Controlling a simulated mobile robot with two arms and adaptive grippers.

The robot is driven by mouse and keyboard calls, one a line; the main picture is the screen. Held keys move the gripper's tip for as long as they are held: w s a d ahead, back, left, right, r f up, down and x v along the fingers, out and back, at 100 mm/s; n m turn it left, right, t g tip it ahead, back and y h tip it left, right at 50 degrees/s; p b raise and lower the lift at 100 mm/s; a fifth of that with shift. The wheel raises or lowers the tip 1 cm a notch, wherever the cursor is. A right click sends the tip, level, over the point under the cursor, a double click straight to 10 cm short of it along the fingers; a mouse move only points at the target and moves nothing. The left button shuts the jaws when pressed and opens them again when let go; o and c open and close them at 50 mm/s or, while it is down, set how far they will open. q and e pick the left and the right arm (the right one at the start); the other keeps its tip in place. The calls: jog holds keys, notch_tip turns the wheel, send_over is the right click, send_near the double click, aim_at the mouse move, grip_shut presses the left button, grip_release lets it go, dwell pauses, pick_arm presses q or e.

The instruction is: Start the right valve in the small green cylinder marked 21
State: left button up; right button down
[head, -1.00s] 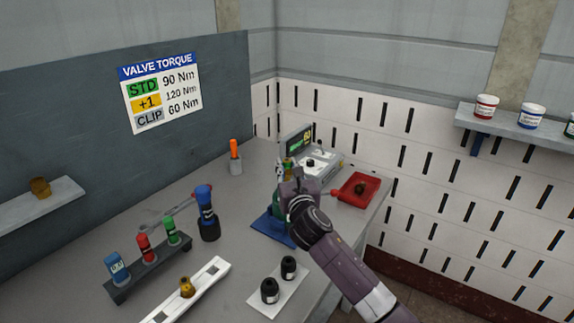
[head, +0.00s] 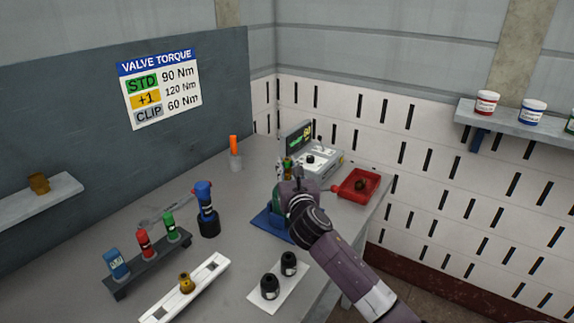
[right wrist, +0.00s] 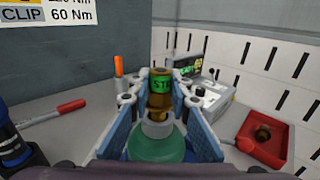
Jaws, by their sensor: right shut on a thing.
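In the right wrist view, the small green cylinder (right wrist: 158,146) stands below my fingers, its grey neck (right wrist: 157,124) uppermost; no number on it is readable. A brass valve with a green STD band (right wrist: 160,88) stands upright right over the neck. I cannot tell how far it sits in the thread. My right gripper (right wrist: 157,97) is shut on the valve, one blue-padded finger on each side. My left gripper is not in view.
A white rail (head: 208,270) holds another brass valve (head: 186,283). A white plate (head: 290,296) bears two black pieces. A device with a screen (head: 322,160) and a red tray (head: 345,194) stand behind.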

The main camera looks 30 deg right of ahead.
jog(key=shift+f, duration=0.4)
jog(key=c, duration=1.7)
grip_release()
notch_tip(320, 180, up, 6)
jog(key=p, duration=0.6)
jog(key=shift+p, duration=0.4)
